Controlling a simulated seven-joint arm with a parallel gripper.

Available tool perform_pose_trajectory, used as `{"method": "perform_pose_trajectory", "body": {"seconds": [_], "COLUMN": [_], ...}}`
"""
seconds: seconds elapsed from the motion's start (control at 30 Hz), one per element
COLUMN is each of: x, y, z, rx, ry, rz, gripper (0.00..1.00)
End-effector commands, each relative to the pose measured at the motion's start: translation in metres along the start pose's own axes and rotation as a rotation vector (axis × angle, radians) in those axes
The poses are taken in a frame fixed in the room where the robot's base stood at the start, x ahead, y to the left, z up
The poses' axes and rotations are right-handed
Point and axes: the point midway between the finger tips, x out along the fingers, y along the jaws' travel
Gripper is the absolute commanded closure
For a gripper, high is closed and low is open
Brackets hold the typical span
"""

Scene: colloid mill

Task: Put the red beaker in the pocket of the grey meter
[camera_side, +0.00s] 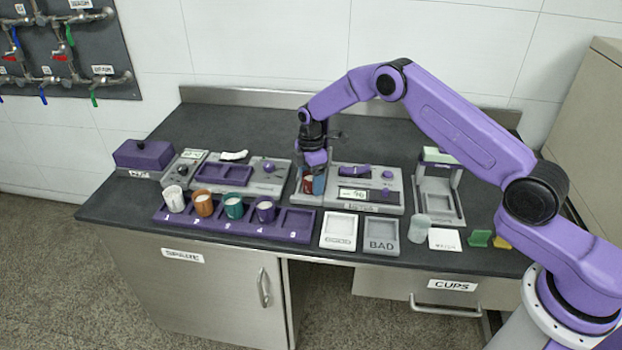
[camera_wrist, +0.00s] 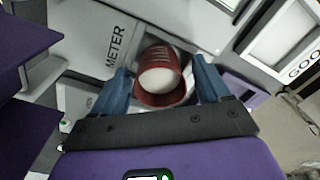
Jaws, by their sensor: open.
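The red beaker (camera_wrist: 158,62) holds something white and stands in the square pocket of the grey meter (camera_side: 394,182), at the meter's left end. My gripper (camera_wrist: 165,88) is around it, with one blue finger on each side. The fingers look apart from the beaker's wall. In the side view the beaker (camera_side: 308,184) shows partly behind my gripper (camera_side: 313,182). Its base is hidden, so I cannot tell whether it sits fully on the pocket floor. The meter's label shows in the wrist view.
A purple numbered rack (camera_side: 297,222) holds white, orange, green and purple cups; its right slot is empty. A pale tray (camera_side: 338,231) and a grey BAD tray (camera_side: 381,234) lie in front of the meter. Another grey device (camera_side: 440,190) stands to the right. The back of the bench is clear.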

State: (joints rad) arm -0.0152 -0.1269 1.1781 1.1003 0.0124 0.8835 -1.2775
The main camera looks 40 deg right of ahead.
Motion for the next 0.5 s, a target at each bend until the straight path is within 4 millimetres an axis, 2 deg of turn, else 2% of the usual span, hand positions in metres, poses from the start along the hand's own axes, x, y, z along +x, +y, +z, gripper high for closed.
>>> {"method": "perform_pose_trajectory", "body": {"seconds": [0.17, 0.5], "x": [-0.022, -0.089], "y": [0.001, 0.001], "z": [0.0, 0.0], "rx": [0.0, 0.0], "ry": [0.001, 0.001], "rz": [0.004, 0.003], "gripper": [0.24, 0.24]}}
